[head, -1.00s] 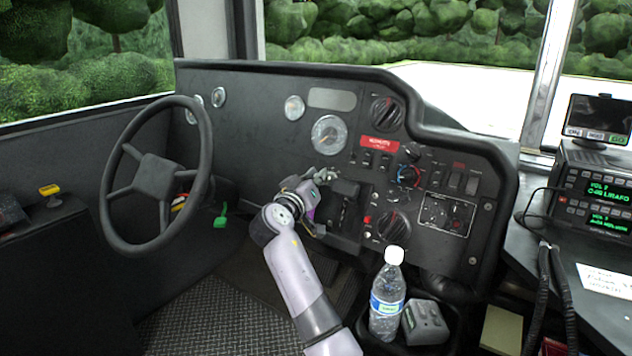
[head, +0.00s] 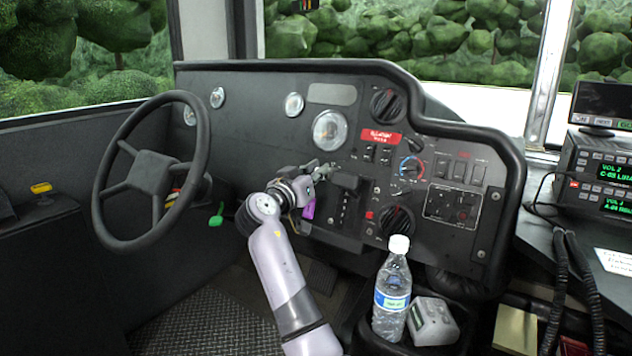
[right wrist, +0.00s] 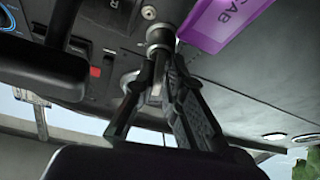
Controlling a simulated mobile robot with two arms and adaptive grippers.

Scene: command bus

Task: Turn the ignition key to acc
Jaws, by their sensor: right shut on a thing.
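My right gripper (head: 322,173) reaches the dashboard to the right of the steering wheel. In the right wrist view the two fingers of my right gripper (right wrist: 160,68) are closed together just below a round metal ignition cylinder (right wrist: 160,33). They are shut on the ignition key, which is mostly hidden between them. A purple tag (head: 309,209) hangs beside the gripper; the tag also shows in the right wrist view (right wrist: 224,20), with the letters CAB readable. The key's angle and any acc marking cannot be made out. My left gripper is not in view.
The steering wheel (head: 206,165) stands to the left. A gear selector panel (head: 344,207) is close to the right of the gripper. A water bottle (head: 390,300) and a grey box (head: 433,322) stand at the lower right. A radio (head: 600,175) sits at the far right.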

